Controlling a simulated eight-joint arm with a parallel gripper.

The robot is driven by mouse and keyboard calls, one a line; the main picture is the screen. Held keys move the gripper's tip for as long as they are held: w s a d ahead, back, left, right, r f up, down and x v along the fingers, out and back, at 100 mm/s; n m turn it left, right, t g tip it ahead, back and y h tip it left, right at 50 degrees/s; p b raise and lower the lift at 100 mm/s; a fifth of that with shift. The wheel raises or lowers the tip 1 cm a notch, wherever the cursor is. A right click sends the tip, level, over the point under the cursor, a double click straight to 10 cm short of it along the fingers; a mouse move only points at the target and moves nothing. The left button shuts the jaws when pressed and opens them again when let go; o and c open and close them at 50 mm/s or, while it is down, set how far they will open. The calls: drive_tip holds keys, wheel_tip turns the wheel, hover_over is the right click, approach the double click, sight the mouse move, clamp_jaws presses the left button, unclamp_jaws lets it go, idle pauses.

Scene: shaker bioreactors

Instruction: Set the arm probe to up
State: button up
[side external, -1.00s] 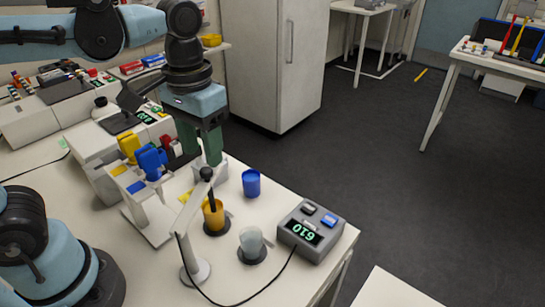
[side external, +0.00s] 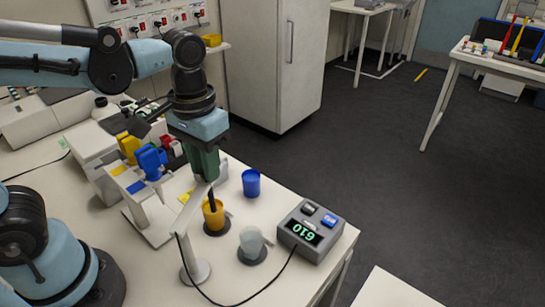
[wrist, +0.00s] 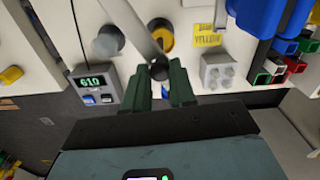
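The arm probe is a pale arm (side external: 183,220) on a round-based stand, with a dark rod (side external: 212,199) hanging down into an orange cup (side external: 212,218). Its black knob (wrist: 160,69) shows in the wrist view between my green fingertips. My gripper (side external: 205,175) is over the top of the probe arm, and its fingers hide the knob in the side view. The rod's tip is hidden inside the cup.
A grey meter (side external: 310,232) with a lit display and buttons stands at right, with a cable running to the stand. A clear cup (side external: 251,242) and a blue cup (side external: 251,183) stand nearby. A rack with blue and yellow pieces (side external: 150,162) is close on the left.

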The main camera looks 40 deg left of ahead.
clamp_jaws()
drive_tip(key=shift+r, duration=2.4)
drive_tip(key=o, duration=0.7)
unclamp_jaws()
drive_tip(key=shift+o, duration=0.2)
wheel_tip(320, 180, up, 12)
